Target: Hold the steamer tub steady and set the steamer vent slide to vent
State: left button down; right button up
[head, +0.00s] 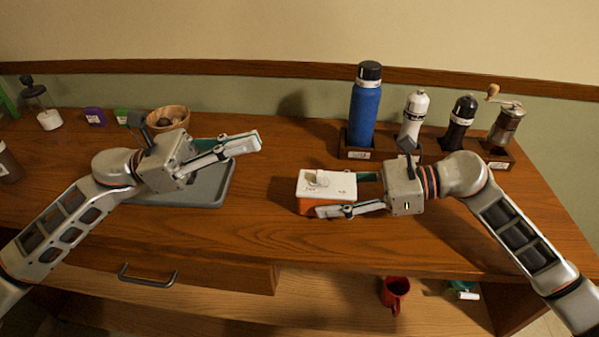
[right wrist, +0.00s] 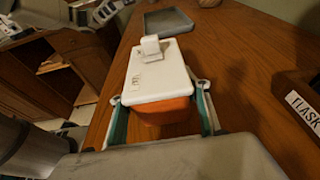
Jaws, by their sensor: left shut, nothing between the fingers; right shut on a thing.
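The steamer tub (head: 309,208) is a small orange box with a white lid (head: 341,186), on the wooden counter. A white raised vent slide (head: 318,178) sits on the lid, toward its left part in the head view. My right gripper (head: 343,194) is shut on the tub from the right, one finger on each side. In the right wrist view the orange body (right wrist: 163,110) lies between the fingers, with the slide (right wrist: 151,48) at the lid's far end. My left gripper (head: 257,141) is shut and empty, above the grey tray, apart from the tub.
A grey tray (head: 208,196) lies under my left gripper. A blue flask (head: 364,112), white and black bottles and a grinder (head: 508,122) stand in holders at the back right. A wooden bowl (head: 170,116) is at the back left. The counter between tray and tub is clear.

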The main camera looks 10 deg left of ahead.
aim_at(300, 181)
pick_arm(q)
jog(key=w+a+f+y, duration=0.1)
jog(key=a+f, duration=0.1)
jog(key=f, duration=0.1)
jog(key=w+a+f+g+y, duration=0.1)
jog(key=w+f, duration=0.1)
jog(key=f, duration=0.1)
jog(key=w+a+f+y, duration=0.1)
jog(key=a+f, duration=0.1)
jog(key=f, duration=0.1)
jog(key=shift+w+a+f+m+g, duration=0.15)
jog(key=shift+a+f+m+g, duration=0.15)
jog(key=shift+f+g, duration=0.1)
jog(key=shift+r, duration=0.1)
jog(key=d, duration=1.4)
jog(key=shift+d, duration=0.1)
